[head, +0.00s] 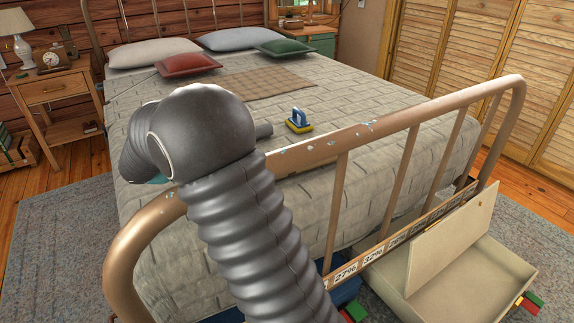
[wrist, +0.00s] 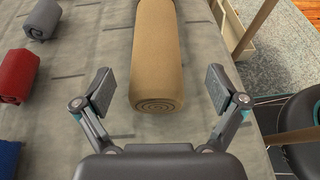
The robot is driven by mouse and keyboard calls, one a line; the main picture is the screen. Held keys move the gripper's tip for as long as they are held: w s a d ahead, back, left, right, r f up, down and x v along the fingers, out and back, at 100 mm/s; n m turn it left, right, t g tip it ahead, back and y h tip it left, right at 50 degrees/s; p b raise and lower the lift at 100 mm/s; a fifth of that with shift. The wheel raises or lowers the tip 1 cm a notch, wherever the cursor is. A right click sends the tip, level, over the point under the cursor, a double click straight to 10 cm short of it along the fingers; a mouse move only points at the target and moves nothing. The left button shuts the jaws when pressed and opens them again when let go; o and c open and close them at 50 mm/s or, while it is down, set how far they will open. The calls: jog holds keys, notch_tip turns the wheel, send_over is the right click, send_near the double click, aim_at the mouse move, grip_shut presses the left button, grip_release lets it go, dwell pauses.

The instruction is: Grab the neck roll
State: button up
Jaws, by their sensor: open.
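A tan roll (wrist: 157,55), the likely neck roll, lies on the bed in the wrist view, with its spiral end facing my gripper. My gripper (wrist: 160,85) is open, one finger on each side of the roll's near end, with a gap on both sides. I cannot tell how high the fingers are above the bed. Smaller grey (wrist: 43,18), red (wrist: 18,74) and blue (wrist: 8,158) rolls lie to the left. In the head view my arm hides my gripper and most of that part of the bed.
The bed's metal footboard (head: 408,180) stands close to my arm. A blue and yellow object (head: 299,121) sits on the bed (head: 350,90). Pillows and a checked cloth (head: 262,84) are farther back. An open pale box (head: 480,270) is on the floor at right.

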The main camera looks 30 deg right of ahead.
jog(key=x, duration=0.5)
jog(key=shift+w+d, duration=0.1)
jog(key=shift+w, duration=0.1)
jog(key=shift+f, duration=0.1)
jog(key=c, duration=1.5)
